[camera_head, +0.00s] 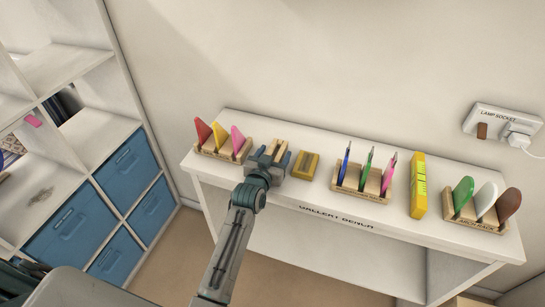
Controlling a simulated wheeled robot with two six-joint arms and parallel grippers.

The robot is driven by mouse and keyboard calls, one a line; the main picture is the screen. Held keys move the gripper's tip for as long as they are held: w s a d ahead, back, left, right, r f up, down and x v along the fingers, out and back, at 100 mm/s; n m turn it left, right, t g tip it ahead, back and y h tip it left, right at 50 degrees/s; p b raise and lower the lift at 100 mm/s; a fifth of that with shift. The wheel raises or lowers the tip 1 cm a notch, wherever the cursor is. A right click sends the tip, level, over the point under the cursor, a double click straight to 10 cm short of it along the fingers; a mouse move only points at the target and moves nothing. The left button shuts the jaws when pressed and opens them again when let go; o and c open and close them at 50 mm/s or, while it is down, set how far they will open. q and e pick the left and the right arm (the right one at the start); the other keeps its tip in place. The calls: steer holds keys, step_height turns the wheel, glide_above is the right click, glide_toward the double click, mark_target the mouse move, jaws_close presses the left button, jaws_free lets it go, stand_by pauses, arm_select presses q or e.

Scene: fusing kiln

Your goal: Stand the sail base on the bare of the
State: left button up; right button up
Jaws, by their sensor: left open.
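My left gripper (268,157) is open, with its fingers at the bench's back left. A pale wooden piece (279,146) shows between and just beyond the fingers; I cannot tell whether they touch it. An ochre block (304,165) with a darker top sits on the white bench just right of the gripper. I cannot tell which of these is the sail base. A wooden rack (208,150) with red, yellow and pink sail-shaped pieces stands left of the gripper. My right gripper is not in view.
On the bench (330,215) stand a rack (361,192) of blue, green and pink pointed pieces, a tall yellow block (418,186), and a rack (478,223) of green, white and brown pieces. A lamp socket (503,120) is on the wall. Shelves with blue bins (130,168) stand left.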

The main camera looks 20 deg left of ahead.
arm_select(q)
steer(key=shift+s+f+b, duration=0.15)
steer(key=shift+b, duration=0.35)
steer(key=s+b, duration=0.1)
steer(key=s, duration=0.2)
steer(key=s+r+b, duration=0.1)
steer(key=s, duration=0.2)
steer(key=s+r, duration=0.1)
steer(key=s, duration=0.2)
steer(key=shift+s+r+b, duration=0.1)
steer(key=shift+s+b, duration=0.2)
steer(key=shift+b, duration=0.1)
steer(key=shift+s+r, duration=0.15)
steer(key=shift+s, duration=0.15)
